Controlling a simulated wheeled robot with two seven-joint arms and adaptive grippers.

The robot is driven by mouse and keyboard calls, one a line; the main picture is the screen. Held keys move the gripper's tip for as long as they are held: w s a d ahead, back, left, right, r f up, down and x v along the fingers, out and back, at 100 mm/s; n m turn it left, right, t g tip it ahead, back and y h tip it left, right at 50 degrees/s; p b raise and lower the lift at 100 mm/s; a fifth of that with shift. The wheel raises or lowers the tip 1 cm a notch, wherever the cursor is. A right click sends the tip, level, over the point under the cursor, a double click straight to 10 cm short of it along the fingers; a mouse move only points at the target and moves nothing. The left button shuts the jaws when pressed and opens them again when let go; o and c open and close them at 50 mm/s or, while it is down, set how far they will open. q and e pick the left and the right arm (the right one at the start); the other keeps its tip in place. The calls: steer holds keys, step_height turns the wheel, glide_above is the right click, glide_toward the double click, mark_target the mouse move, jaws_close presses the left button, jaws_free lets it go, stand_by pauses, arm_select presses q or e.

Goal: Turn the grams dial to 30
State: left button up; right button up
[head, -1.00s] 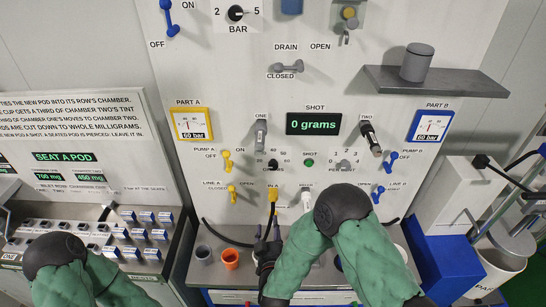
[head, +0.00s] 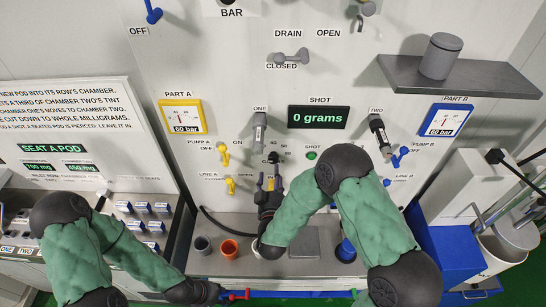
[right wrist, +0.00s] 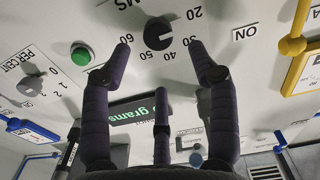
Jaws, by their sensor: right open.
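The grams dial (head: 273,157) is a black round knob on the upright panel, below the SHOT display (head: 319,118) reading 0 grams. In the right wrist view the dial (right wrist: 158,33) appears upside down, with numbers 20 to 60 around it. Its white mark lies roughly level, towards the 30 side; the exact reading is unclear. My right gripper (head: 269,183) is open just below and in front of the dial. Its fingers (right wrist: 160,47) spread to either side of the dial in the wrist view, seemingly not touching it. My left gripper (head: 210,291) is low at the front, its fingers unclear.
A green button (head: 311,155) sits right of the dial. Yellow pump A lever (head: 223,153) is to the left, and grey lever ONE (head: 260,127) is above.

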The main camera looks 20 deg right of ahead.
mark_target(273, 161)
steer(key=p+x, duration=0.1)
steer(key=x, duration=0.7)
steer(key=shift+f, duration=0.15)
steer(key=c, duration=1.1)
